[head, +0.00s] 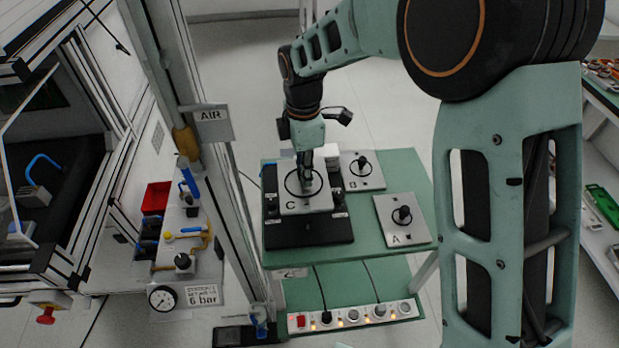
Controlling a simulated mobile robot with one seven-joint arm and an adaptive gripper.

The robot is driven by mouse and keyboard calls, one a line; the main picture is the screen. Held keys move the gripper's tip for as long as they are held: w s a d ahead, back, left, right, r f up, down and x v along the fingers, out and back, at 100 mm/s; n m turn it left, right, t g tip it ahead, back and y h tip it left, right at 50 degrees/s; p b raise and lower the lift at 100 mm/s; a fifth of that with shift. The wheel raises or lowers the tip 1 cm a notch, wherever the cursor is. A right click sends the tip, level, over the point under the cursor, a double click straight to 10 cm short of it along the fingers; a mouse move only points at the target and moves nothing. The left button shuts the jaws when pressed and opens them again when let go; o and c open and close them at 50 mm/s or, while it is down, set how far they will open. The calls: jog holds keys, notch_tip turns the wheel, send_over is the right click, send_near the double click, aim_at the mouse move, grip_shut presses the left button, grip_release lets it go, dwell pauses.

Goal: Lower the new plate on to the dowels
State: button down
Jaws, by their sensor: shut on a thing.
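My gripper (305,178) points down at the silver plate marked C (291,204). It is shut on the knob at the middle of the plate, inside a black ring mark; the knob is mostly hidden by the fingers. Plate C looks level, over the black base (310,233) on the green table. I cannot tell whether it rests on the base or hangs just above it. The dowels are not clearly visible; small knobs show along the base's edges. The plate marked B (373,182) lies behind and right, the plate marked A (396,227) at right.
The green table (410,180) has free room around plates A and B. A power strip (352,316) with cables is on the lower shelf. A metal post (205,165) with an AIR sign stands left, beside a gauge (162,298) and valves.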

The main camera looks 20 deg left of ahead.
aim_at(306, 191)
jog(key=shift+w+f+b, duration=0.2)
jog(key=shift+f+b, duration=0.1)
jog(key=shift+f, duration=0.4)
jog(key=shift+f+b, duration=1.6)
jog(key=shift+f, duration=0.6)
jog(key=shift+f, duration=0.1)
jog(key=shift+d+f+b, duration=0.1)
jog(key=shift+f+b, duration=0.3)
jog(key=shift+f, duration=0.2)
jog(key=shift+f, duration=0.2)
jog(key=shift+f+b, duration=0.5)
jog(key=shift+f, duration=0.15)
jog(key=shift+f+b, duration=0.35)
jog(key=shift+f, duration=0.25)
jog(key=c, duration=1.8)
grip_release()
jog(key=shift+o, duration=0.4)
